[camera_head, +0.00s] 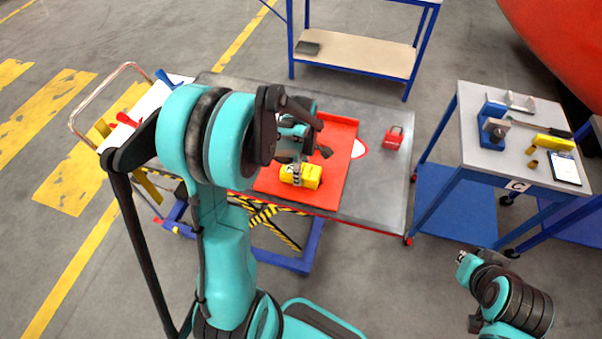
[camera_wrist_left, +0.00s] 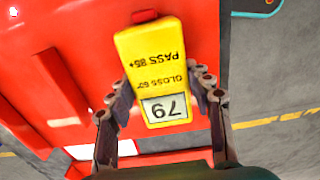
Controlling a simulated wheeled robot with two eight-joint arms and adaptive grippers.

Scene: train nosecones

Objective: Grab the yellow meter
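The yellow meter (camera_head: 311,177) is over the red board (camera_head: 335,150) on the grey-topped table. In the left wrist view, the meter (camera_wrist_left: 150,50) fills the middle, with a red cap, upside-down print and a display reading 79. My left gripper (camera_head: 297,165) reaches it from above. In the left wrist view, its two fingers (camera_wrist_left: 163,85) lie along both sides of the meter, tips against its edges, apparently closed on it. Whether the meter is clear of the board is hard to tell.
A small red case (camera_head: 394,138) stands on the table, right of the board. A side table (camera_head: 480,150) at the right holds a blue device (camera_head: 491,126), yellow tools and a tablet (camera_head: 564,168). A shelf (camera_head: 355,54) stands behind. My left arm hides the table's left part.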

